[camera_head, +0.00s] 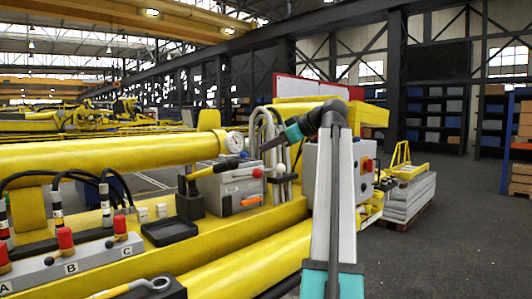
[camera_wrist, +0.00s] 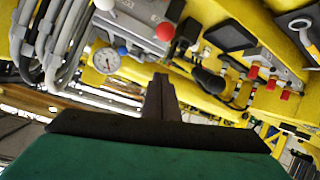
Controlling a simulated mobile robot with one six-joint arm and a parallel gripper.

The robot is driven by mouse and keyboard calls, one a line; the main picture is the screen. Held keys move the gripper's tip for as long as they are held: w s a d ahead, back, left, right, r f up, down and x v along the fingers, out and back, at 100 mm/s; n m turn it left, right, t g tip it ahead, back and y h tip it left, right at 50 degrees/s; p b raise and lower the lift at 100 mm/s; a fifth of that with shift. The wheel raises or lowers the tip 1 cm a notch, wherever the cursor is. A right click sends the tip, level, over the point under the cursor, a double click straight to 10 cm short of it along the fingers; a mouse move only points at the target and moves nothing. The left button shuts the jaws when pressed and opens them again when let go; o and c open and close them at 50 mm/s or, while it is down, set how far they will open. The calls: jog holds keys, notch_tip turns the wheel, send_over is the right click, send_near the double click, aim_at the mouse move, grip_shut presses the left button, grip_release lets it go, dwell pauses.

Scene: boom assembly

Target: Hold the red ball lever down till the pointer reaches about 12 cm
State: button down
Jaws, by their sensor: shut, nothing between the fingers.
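The red ball (camera_head: 257,172) of the lever sits at the right end of a grey box (camera_head: 228,190) on the yellow boom. It also shows in the wrist view (camera_wrist: 165,31), at the top, beyond my fingertips. My gripper (camera_head: 267,146) is shut and empty, just above and to the right of the red ball in the head view, with a gap between them. Its closed dark fingers show in the wrist view (camera_wrist: 160,80). A pointer reading is too small to tell.
Grey hoses (camera_head: 281,150) rise close behind my gripper. A black tray (camera_head: 170,231) and a valve block with red knobs (camera_head: 75,262) lie at front left. A control box with a red button (camera_head: 366,164) is at right.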

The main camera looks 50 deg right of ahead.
jog(key=p, duration=0.4)
send_over(257, 170)
jog(key=w+a, duration=0.1)
jog(key=w, duration=0.1)
notch_tip(257, 170, down, 4)
jog(key=shift+s+d+f+p, duration=0.3)
jog(key=shift+s+f+p, duration=0.45)
jog(key=shift+f, duration=0.2)
jog(key=shift+s+d+f, duration=0.2)
jog(key=shift+s+f, duration=0.05)
jog(key=shift+f, duration=0.2)
